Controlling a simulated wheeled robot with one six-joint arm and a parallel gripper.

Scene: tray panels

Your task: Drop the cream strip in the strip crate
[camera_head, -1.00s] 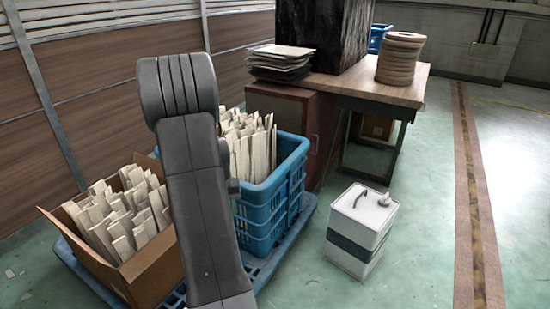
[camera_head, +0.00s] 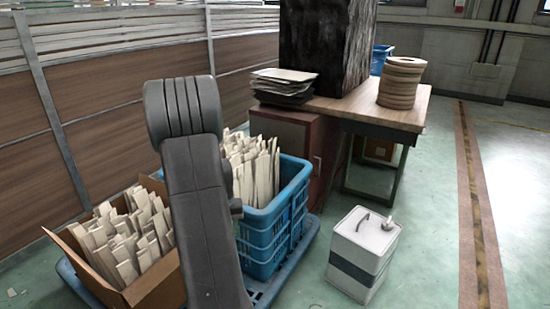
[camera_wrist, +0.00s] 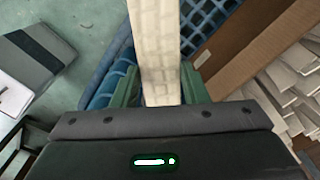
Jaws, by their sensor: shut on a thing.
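My gripper (camera_wrist: 158,88) shows in the wrist view, with a green finger on either side of a cream strip (camera_wrist: 157,45). It is shut on the strip, which runs up out of the top of that view. In the head view my arm hides the gripper and the held strip. A blue lattice crate (camera_head: 262,240) stands upright right of my arm, filled with upright cream strips (camera_head: 258,165). My arm covers its left part. Blue lattice (camera_wrist: 205,18) also shows behind the held strip; I cannot tell whether this is crate or pallet.
An open cardboard box (camera_head: 160,290) of cream strips stands left of the crate, on the same blue pallet (camera_head: 262,296). A white canister (camera_head: 362,250) stands on the floor at right. A wooden table (camera_head: 345,108) with stacked items is behind.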

